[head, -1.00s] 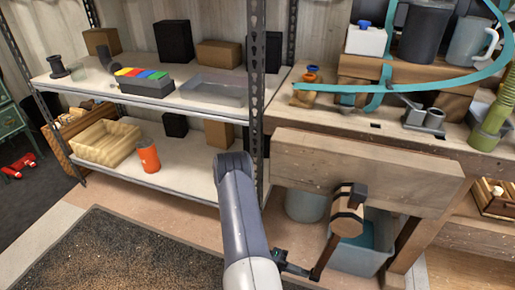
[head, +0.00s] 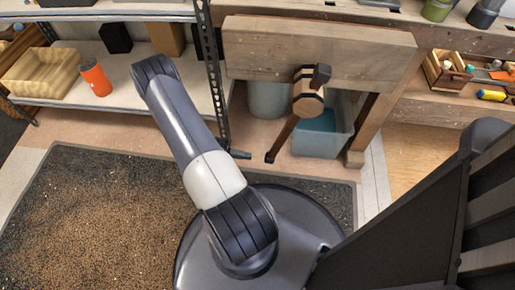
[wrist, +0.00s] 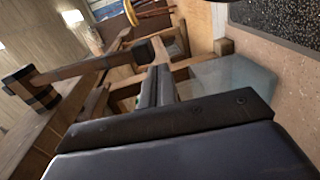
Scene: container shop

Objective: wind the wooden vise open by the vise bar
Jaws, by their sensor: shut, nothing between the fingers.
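The wooden vise has a thick front jaw board (head: 320,48) at the bench front in the head view. Below it sits its round wooden hub with dark bands (head: 308,98); the hub also shows at the left of the wrist view (wrist: 32,90). The vise bar (head: 283,137) slants down and left from the hub, with a dark cap at its lower end. In the wrist view the bar (wrist: 90,68) runs to its capped end just beyond my fingertips. My gripper (head: 246,155) is shut and empty, just left of the bar's lower end, seemingly apart from it.
A pale blue bin (head: 325,135) and a grey bucket (head: 268,99) stand under the bench behind the bar. A metal shelf post (head: 212,75) rises close behind my arm. A dark mat (head: 100,190) covers open floor at left.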

